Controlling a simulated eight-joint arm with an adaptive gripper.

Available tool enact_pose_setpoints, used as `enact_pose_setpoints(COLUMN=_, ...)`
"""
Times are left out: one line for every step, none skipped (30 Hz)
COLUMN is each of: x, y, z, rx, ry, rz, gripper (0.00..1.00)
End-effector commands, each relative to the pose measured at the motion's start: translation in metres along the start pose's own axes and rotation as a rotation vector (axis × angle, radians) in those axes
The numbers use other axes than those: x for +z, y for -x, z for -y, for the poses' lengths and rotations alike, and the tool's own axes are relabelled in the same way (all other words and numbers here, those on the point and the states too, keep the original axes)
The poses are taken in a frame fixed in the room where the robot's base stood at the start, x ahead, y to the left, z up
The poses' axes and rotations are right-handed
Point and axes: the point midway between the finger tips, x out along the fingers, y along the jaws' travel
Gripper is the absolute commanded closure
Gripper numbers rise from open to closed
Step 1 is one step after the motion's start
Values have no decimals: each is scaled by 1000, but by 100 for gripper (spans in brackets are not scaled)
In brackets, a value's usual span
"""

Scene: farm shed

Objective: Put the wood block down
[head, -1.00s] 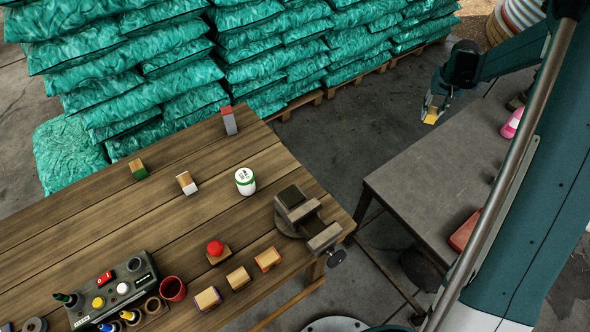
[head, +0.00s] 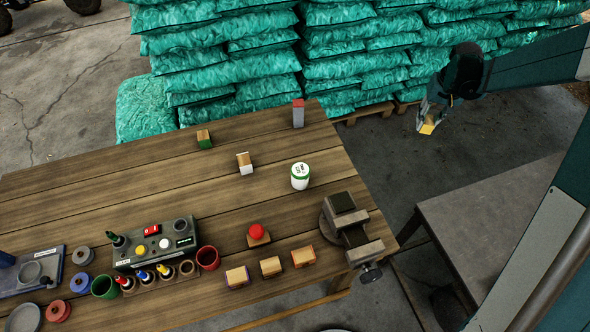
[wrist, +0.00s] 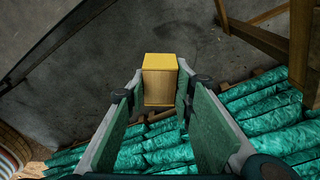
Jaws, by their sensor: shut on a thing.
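My gripper (head: 429,118) is shut on a wood block (head: 427,128) with a yellow face. In the wrist view the block (wrist: 160,84) sits between the two fingertips, with its yellow side up in the picture and bare wood below. In the head view my gripper hangs over the concrete floor, right of the wooden workbench (head: 110,190) and beyond the grey table (head: 490,215). The block is in the air, apart from both surfaces.
The workbench carries a vise (head: 348,225), a white jar (head: 300,176), a red-and-grey block (head: 298,115), other small wood blocks, a red-topped button (head: 257,232) and a control box (head: 153,243). Stacked green sacks (head: 350,70) stand behind. Clear planks lie at the left.

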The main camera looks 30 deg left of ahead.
Motion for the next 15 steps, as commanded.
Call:
enact_pose_setpoints(x=1, y=2, z=18, rx=-3, ry=22, rz=0, gripper=87)
enact_pose_setpoints(x=1, y=4, z=27, rx=-5, ry=33, rz=0, gripper=87)
enact_pose_setpoints(x=2, y=6, z=40, rx=-7, ry=48, rz=0, gripper=87)
enact_pose_setpoints(x=3, y=7, z=50, rx=-9, ry=59, rz=0, gripper=87)
enact_pose_setpoints(x=4, y=9, z=59, rx=-10, ry=70, rz=0, gripper=87)
enact_pose_setpoints(x=6, y=10, z=72, rx=-13, ry=86, rz=0, gripper=87)
enact_pose_setpoints(x=7, y=12, z=80, rx=-14, ry=97, rz=0, gripper=87)
enact_pose_setpoints(x=8, y=13, z=90, rx=-16, ry=108, rz=0, gripper=87)
enact_pose_setpoints(x=10, y=15, z=102, rx=-18, ry=124, rz=0, gripper=87)
enact_pose_setpoints(x=12, y=16, z=111, rx=-20, ry=135, rz=0, gripper=87)
enact_pose_setpoints(x=14, y=18, z=121, rx=-22, ry=146, rz=0, gripper=87)
enact_pose_setpoints(x=16, y=20, z=133, rx=-24, ry=161, rz=0, gripper=87)
enact_pose_setpoints(x=18, y=22, z=142, rx=-26, ry=172, rz=0, gripper=87)
enact_pose_setpoints(x=20, y=23, z=151, rx=-28, ry=184, rz=0, gripper=87)
enact_pose_setpoints(x=23, y=25, z=163, rx=-30, ry=198, rz=0, gripper=87)
